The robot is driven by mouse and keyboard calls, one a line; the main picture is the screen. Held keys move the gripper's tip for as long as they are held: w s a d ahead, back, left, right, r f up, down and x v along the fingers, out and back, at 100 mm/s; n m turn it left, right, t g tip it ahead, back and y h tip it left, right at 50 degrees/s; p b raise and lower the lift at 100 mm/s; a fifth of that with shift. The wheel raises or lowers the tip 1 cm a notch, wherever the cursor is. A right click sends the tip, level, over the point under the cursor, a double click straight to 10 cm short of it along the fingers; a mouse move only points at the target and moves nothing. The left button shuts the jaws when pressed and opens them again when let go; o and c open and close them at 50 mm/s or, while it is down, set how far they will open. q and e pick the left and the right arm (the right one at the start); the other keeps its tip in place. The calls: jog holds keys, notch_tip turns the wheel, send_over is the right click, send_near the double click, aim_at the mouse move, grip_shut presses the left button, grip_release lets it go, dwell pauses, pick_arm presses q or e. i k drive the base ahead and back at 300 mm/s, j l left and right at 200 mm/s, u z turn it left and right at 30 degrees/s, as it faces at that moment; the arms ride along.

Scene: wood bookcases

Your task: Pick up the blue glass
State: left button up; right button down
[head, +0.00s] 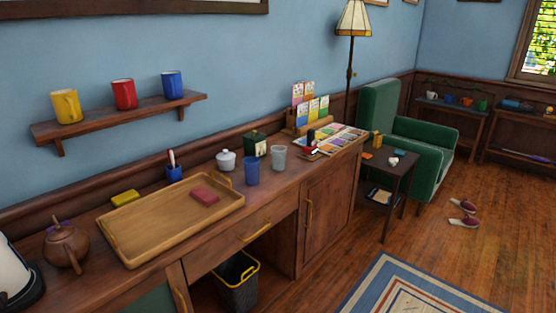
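A blue glass (252,171) stands upright on the wooden sideboard, just right of the wooden tray. A clear grey glass (279,158) stands close to its right. A blue mug (172,84) sits on the wall shelf above, and a small blue pot (173,172) with pens in it stands behind the tray. Neither of my grippers shows in the head view.
The wooden tray (135,232) holds a red block. A white lidded pot (225,160) and a dark green box (255,144) stand behind the glasses. A brown teapot (66,246) is at the left. The sideboard's front edge by the blue glass is clear.

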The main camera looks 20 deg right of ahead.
aim_at(252, 172)
jog(key=i+l, duration=0.2)
jog(key=l, duration=0.15)
jog(key=i+l, duration=0.15)
jog(key=l, duration=0.25)
jog(key=i+l+u, duration=0.1)
jog(key=l, duration=0.25)
jog(key=i+l, duration=0.25)
jog(key=l, duration=0.15)
jog(key=i+l, duration=0.2)
jog(key=l, duration=0.2)
